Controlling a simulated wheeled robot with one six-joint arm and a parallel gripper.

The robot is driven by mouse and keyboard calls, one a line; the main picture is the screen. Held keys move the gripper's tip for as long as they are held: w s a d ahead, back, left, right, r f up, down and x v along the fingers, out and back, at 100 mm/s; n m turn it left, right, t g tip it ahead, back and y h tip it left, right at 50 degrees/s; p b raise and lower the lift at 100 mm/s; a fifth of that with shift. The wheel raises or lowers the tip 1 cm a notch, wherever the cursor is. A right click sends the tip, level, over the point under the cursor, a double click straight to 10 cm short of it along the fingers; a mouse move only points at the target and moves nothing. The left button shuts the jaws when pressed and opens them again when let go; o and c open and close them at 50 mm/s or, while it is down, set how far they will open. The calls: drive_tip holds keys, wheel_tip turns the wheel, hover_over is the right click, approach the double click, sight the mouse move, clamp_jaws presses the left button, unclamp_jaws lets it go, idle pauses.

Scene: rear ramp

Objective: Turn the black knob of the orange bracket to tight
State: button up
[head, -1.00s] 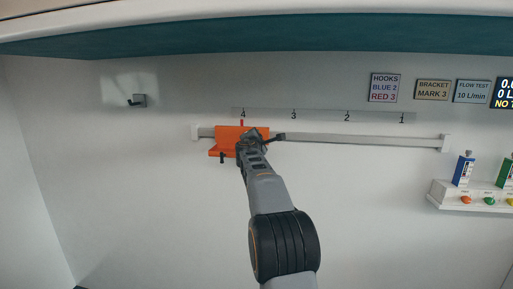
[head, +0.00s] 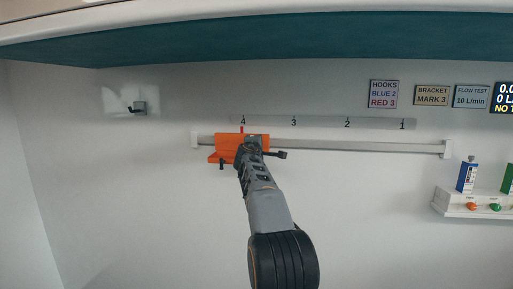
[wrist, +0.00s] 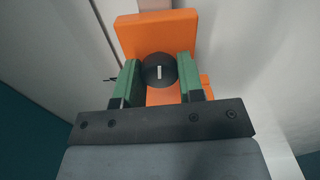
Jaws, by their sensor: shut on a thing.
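The orange bracket (head: 226,145) sits on the grey rail at its left end, with its red pointer at mark 4. It also shows in the wrist view (wrist: 150,32). The round black knob (wrist: 158,70) has a white line that looks nearly upright in the wrist view. My gripper (wrist: 158,78) is shut on the knob, with one green finger on each side of it. In the head view my gripper (head: 252,143) covers the knob and part of the bracket's right side.
The rail (head: 360,146) runs right, clear of other things, under a scale (head: 320,122) marked 4 to 1. A sign (head: 432,95) reads BRACKET MARK 3. A wall hook (head: 139,108) is at left. A white shelf (head: 460,208) with blue and green units is at right.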

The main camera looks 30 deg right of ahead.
drive_tip(key=o, duration=0.9)
drive_tip(key=b+v, duration=0.5)
drive_tip(key=v, duration=0.8)
drive_tip(key=shift+s+a+b, duration=0.25)
drive_tip(key=shift+s+b, duration=0.05)
drive_tip(key=shift+s, duration=0.05)
